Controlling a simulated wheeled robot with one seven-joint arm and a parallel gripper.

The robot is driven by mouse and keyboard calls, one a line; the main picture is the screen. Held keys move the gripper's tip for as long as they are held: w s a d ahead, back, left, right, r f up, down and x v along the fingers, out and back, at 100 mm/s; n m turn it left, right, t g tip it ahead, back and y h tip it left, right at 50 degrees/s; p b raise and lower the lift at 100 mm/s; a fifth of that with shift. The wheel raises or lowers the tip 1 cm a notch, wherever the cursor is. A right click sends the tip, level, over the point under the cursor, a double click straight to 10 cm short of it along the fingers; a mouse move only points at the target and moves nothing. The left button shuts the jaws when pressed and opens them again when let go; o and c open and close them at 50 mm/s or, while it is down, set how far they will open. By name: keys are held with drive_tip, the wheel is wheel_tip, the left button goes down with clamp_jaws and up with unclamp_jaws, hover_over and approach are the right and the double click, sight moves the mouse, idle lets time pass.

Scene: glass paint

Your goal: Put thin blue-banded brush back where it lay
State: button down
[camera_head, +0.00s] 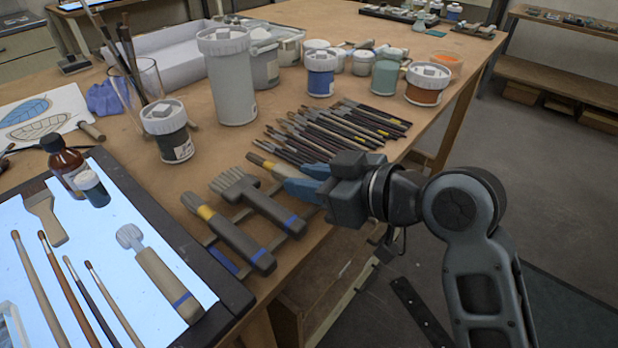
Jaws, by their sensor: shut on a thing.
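My gripper (300,183), with blue fingers, is at the table's front right edge, low over the rack.
Several dark thin brushes (335,130) lie in a row just behind my gripper. A lit panel (105,225) with more brushes is at left. A lidded black jar (170,130), a tall grey jar (230,80) and paint pots stand behind. The table edge drops off at right.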

drive_tip(key=shift+f, duration=0.2)
drive_tip(key=c, duration=0.8)
unclamp_jaws()
